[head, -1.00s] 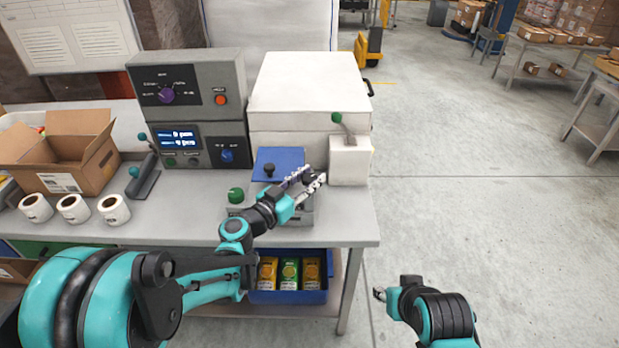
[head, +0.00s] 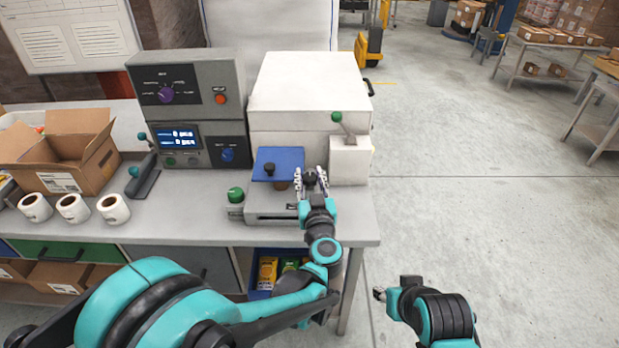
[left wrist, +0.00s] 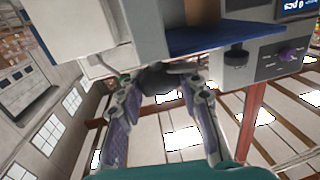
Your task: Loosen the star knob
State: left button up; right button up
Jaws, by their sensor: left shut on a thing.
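A dark knob, which looks like the star knob (head: 309,179), sits at the right of the small grey device beside the blue plate. My left gripper (head: 311,177) reaches it from the front, with one finger on each side, and is shut on it. In the left wrist view the dark star knob (left wrist: 165,78) shows between the fingertips, partly hidden by them, so its lobes are not clear. My right gripper (head: 380,294) is low at the right, over the floor and away from the bench; its fingers are too small to read.
A green ball knob (head: 236,194) is further left. A white box with a green-tipped lever (head: 337,117) stands close right. Paper rolls (head: 72,208) are far left.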

aim_at(309, 176)
pick_arm(q)
jog(key=n+g+y, duration=0.1)
jog(key=n+y, duration=0.1)
jog(key=y, duration=0.2)
jog(key=n+g+y, duration=0.2)
jog(key=n+y, duration=0.1)
jog(key=y, duration=0.1)
jog(key=shift+w+d+n, duration=0.1)
jog(key=shift+n, duration=0.2)
jog(key=n+g+y+p, duration=0.2)
jog(key=n+g+y, duration=0.3)
jog(key=g, duration=0.2)
jog(key=shift+n+y, duration=0.4)
jog(key=shift+g, duration=0.4)
jog(key=o, duration=1.2)
notch_tip(309, 176, up, 10)
